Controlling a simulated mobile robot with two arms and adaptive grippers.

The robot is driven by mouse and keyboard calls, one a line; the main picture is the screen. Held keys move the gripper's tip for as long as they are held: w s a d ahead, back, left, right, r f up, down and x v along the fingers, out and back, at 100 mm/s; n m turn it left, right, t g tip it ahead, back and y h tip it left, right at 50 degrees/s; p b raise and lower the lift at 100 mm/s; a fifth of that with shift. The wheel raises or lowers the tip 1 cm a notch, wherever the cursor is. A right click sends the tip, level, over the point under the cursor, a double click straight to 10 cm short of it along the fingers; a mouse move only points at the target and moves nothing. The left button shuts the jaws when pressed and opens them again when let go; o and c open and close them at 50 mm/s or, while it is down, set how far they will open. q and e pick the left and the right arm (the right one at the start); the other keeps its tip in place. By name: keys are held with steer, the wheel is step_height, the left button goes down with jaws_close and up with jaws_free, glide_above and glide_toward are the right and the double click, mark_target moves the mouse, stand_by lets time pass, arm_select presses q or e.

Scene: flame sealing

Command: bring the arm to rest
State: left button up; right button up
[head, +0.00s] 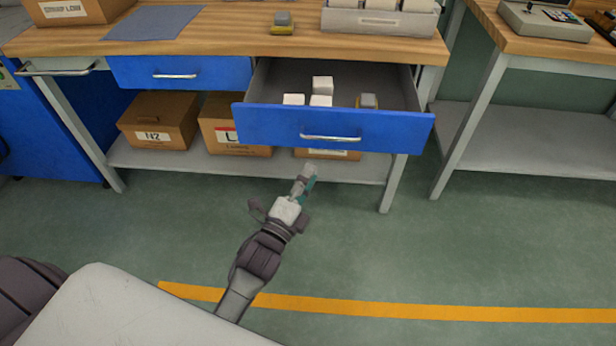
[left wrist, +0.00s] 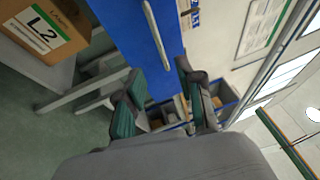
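My left gripper (head: 307,177) is in front of the pulled-out blue drawer (head: 280,124), below its handle (head: 331,138) in the picture and apart from it. In the left wrist view, its two fingers with teal pads (left wrist: 160,72) stand apart with nothing between them, so it is open and empty. The blue drawer front and its handle (left wrist: 157,30) lie beyond the fingers there. The drawer holds several white blocks (head: 322,84) and a grey and yellow item (head: 368,101). My right gripper is in neither view.
The workbench (head: 230,38) carries a blue-grey mat (head: 155,23), another grey and yellow item (head: 283,22) and a grey tray (head: 380,22). Cardboard boxes (head: 159,121) stand on the shelf below. A second bench (head: 530,45) is at right. The green floor (head: 420,250) is clear around a yellow line (head: 440,312).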

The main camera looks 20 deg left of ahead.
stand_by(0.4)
